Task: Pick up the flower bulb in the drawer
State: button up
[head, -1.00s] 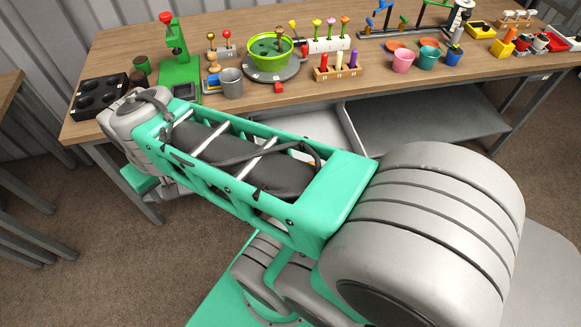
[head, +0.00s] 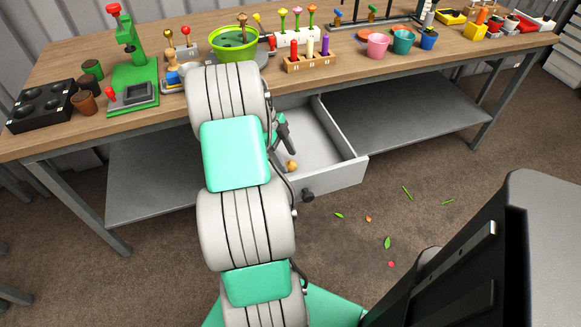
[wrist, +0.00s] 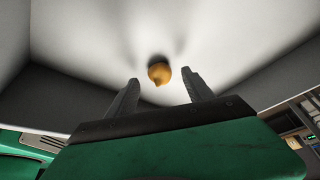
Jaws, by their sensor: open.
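The flower bulb (head: 291,165) is a small tan-brown round thing lying on the floor of the open white drawer (head: 335,178) under the table. It also shows in the wrist view (wrist: 159,73), past the fingertips and roughly between them. My gripper (wrist: 157,90) is open and empty, with its two dark fingers apart. The fingers do not appear to touch the bulb. In the head view my gripper (head: 286,138) is partly hidden behind my arm, at the left part of the drawer.
The drawer has raised walls and a dark knob (head: 308,196) on its front. The wooden tabletop (head: 330,78) above holds a green bowl (head: 233,42), pots and tools. A grey shelf (head: 420,108) lies to the right. Leaves and petals are scattered on the floor.

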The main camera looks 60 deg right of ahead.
jog(key=shift+x, duration=1.15)
jog(key=shift+w, duration=0.1)
grip_shut()
